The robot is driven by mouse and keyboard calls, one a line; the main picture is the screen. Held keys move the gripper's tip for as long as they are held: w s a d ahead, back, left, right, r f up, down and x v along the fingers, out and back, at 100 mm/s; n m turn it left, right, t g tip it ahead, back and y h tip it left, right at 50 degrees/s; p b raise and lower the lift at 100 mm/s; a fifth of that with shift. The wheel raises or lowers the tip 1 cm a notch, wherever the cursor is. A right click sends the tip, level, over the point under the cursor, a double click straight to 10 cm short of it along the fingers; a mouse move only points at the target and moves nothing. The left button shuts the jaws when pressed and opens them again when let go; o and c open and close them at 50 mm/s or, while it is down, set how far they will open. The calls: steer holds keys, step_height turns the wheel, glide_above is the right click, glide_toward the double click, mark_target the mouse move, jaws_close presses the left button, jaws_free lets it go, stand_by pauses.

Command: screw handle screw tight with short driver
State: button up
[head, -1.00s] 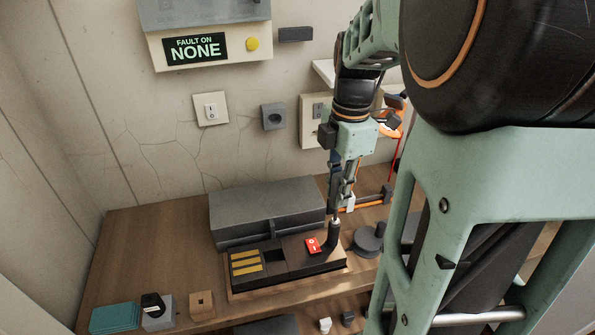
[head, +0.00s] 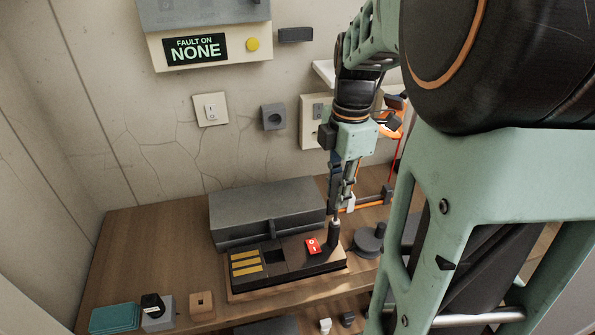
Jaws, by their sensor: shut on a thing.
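My gripper (head: 344,190) points straight down over the right end of the dark toploader base (head: 300,262). It is shut on the short driver, which is mostly hidden by the fingers. A pale bit of the driver (head: 335,218) shows below them, at the top of the upright black handle post (head: 333,237). The handle screw itself is too small and covered to make out. The base carries a red switch (head: 313,246) and several yellow strips (head: 246,263) on its left part.
A long grey box (head: 266,212) stands right behind the base. A dark round weight-like piece (head: 369,242) is to the right. Teal plates (head: 115,318), a grey block (head: 158,313) and a wooden block (head: 202,304) lie at the front left. The left of the table is clear.

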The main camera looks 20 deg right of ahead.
jaws_close()
steer(key=o, duration=1.2)
jaws_free()
steer(key=shift+r, duration=0.1)
